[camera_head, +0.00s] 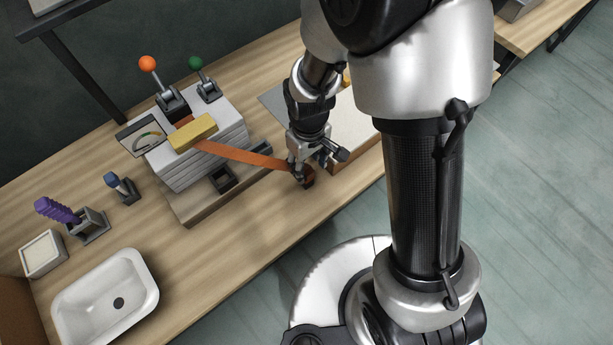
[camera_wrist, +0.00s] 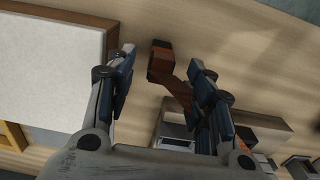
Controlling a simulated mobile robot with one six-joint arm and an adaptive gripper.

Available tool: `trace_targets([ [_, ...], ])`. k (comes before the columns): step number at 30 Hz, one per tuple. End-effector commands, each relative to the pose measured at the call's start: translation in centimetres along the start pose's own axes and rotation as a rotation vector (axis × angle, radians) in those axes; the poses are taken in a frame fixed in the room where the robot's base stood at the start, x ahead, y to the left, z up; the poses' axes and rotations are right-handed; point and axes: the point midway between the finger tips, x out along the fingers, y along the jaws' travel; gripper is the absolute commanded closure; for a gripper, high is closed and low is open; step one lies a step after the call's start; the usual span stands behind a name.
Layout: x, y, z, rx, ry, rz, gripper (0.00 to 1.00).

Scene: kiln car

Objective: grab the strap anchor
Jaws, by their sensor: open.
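The strap anchor (camera_wrist: 160,60) is a small reddish-brown block with a dark top, at the end of an orange-brown strap (camera_head: 240,155). In the wrist view it appears between and slightly beyond my fingertips, with visible gaps on both sides. In the head view the anchor (camera_head: 309,178) sits at the table's front edge, partly hidden by my gripper (camera_head: 303,170). My gripper is open and empty, with one finger on each side in the wrist view (camera_wrist: 161,70). The strap runs left to a yellow block (camera_head: 192,131) on a grey stack.
The grey layered stack (camera_head: 190,165) carries an orange-knobbed lever (camera_head: 148,64) and a green-knobbed lever (camera_head: 196,63). A pale slab (camera_wrist: 50,65) lies beside my left finger. A white basin (camera_head: 105,298) and a purple-handled tool (camera_head: 58,210) are at the left.

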Motion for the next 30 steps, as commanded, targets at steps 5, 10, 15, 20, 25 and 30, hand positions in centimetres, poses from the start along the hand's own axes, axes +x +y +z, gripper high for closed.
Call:
trace_targets([
  [5,1.0,-0.1,-0.1,0.000,0.000,0.000,0.52],
  [10,3.6,-0.2,-0.4,-0.001,-0.001,0.000,0.52],
  [15,5.4,-0.2,-0.4,0.000,0.000,0.000,0.52],
  [20,5.3,-0.2,-0.5,0.000,0.002,0.001,0.52],
  [25,5.3,-0.2,-0.5,0.000,0.001,0.000,0.60],
  [30,5.3,-0.2,-0.4,0.000,0.001,0.000,0.71],
])
